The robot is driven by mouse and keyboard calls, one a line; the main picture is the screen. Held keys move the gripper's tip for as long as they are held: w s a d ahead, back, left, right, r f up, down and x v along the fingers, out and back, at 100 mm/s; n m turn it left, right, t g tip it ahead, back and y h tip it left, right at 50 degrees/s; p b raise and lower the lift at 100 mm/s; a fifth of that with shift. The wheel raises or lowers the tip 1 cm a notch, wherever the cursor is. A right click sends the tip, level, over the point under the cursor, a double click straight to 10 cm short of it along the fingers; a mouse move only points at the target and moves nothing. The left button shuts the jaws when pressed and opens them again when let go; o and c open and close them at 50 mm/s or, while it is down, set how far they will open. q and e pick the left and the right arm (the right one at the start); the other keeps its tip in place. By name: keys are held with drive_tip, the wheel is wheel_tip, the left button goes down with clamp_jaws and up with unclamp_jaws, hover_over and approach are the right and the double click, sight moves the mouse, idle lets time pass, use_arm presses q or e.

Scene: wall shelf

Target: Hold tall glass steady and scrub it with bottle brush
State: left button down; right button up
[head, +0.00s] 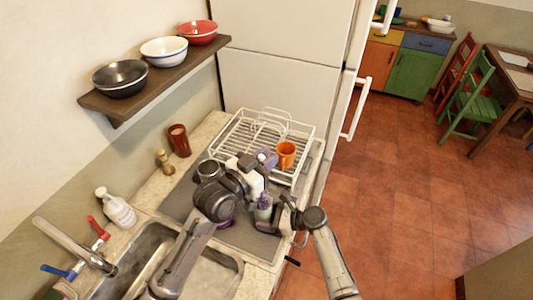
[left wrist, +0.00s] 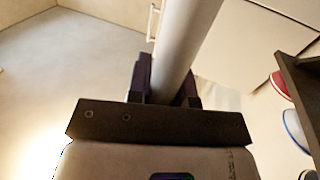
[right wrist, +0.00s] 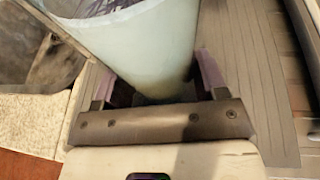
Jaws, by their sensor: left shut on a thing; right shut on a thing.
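My left gripper (head: 266,160) is over the counter in front of the dish rack. In the left wrist view it is shut on a smooth pale grey rod (left wrist: 190,40), which looks like the bottle brush's handle. My right gripper (head: 264,212) is lower, close by. In the right wrist view it is shut around the lower part of the pale, translucent tall glass (right wrist: 150,50), which shows tilted in that picture. Dark streaks show inside the glass's mouth and look like brush bristles (right wrist: 95,6). My arms hide much of the glass and brush in the head view.
A white wire dish rack (head: 307,130) holds an orange mug (head: 286,154). A reddish-brown cup (head: 179,140) and a soap bottle (head: 117,208) stand along the wall. The sink (head: 150,255) is at lower left. A shelf (head: 150,85) above carries bowls.

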use_arm(q)
drive_tip(key=shift+f, duration=1.5)
drive_tip(key=shift+r, duration=0.1)
idle(1.1)
drive_tip(key=shift+r, duration=2.35)
drive_tip(key=shift+f, duration=2.5)
drive_tip(key=shift+r, duration=0.1)
